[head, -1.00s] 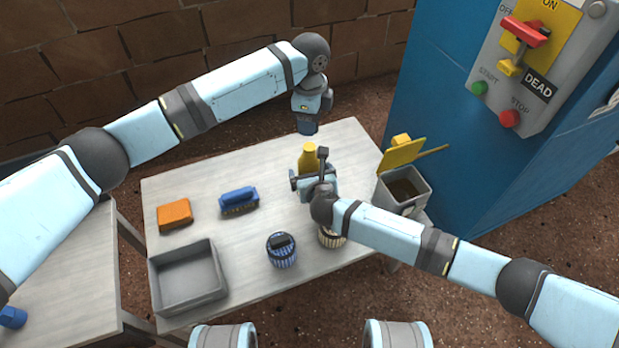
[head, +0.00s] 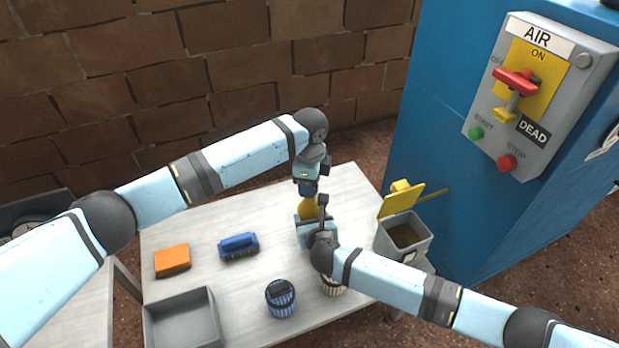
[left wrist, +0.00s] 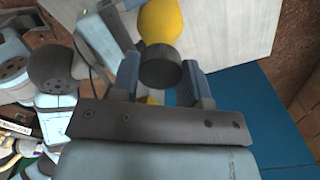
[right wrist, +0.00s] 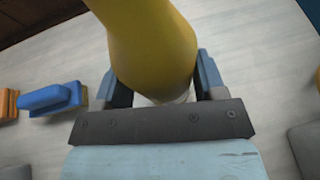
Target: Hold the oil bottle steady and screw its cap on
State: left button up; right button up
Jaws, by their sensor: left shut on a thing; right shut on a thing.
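The yellow oil bottle (head: 309,209) stands upright near the back right of the table. My right gripper (head: 311,222) is shut around its body, which fills the right wrist view (right wrist: 152,45). My left gripper (head: 308,192) points down from directly above the bottle. In the left wrist view it is shut on a dark round cap (left wrist: 160,68), with the bottle's yellow top (left wrist: 161,22) right behind it. The cap meets or nearly meets the bottle's neck; whether any thread has engaged cannot be told. The gripper hides the cap in the head view.
On the table (head: 205,215) are an orange block (head: 172,260), a blue brush (head: 239,246), a grey tray (head: 183,320), a blue striped jar (head: 281,298) and a cream striped one (head: 333,286). A grey bin (head: 404,236) with a yellow lid stands right of the bottle.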

aim_at(308, 209)
dwell(0.5)
pick_arm(q)
jog(key=shift+f, duration=0.85)
jog(key=shift+f, duration=0.55)
pick_arm(e)
grip_shut()
pick_arm(q)
jog(key=m, duration=0.3)
jog(key=shift+m, duration=0.4)
jog(key=m, duration=0.8)
jog(key=shift+m, duration=0.3)
jog(key=m, duration=0.4)
